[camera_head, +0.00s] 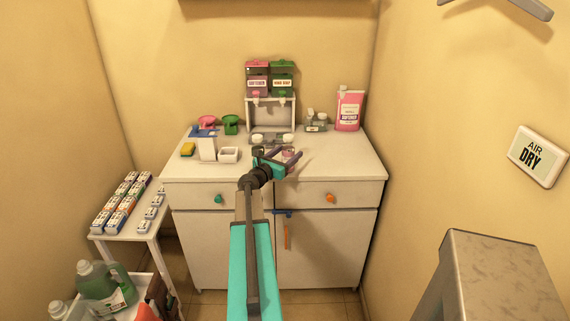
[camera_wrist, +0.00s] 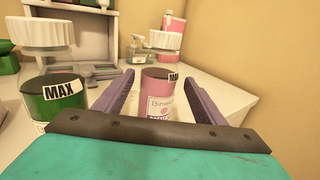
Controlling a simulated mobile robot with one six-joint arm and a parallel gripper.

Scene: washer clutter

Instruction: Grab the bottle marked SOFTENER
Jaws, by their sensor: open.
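In the wrist view a small pink bottle (camera_wrist: 158,95) with a MAX mark stands between the fingers of my gripper (camera_wrist: 154,72). The lower print on its label is partly hidden by my gripper. A white cap (camera_wrist: 161,40) shows above it. In the head view my gripper (camera_head: 284,156) is open over the counter, around this pink bottle (camera_head: 290,155); I cannot tell if a finger touches it. A larger pink jug marked SOFTENER (camera_head: 349,110) stands upright at the counter's back right, well beyond my gripper.
A green bottle marked MAX (camera_wrist: 55,100) stands just left of my gripper. Behind are a dispenser stand (camera_head: 270,110) and small clear bottles (camera_head: 316,122). The counter's right side (camera_head: 350,160) is free.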

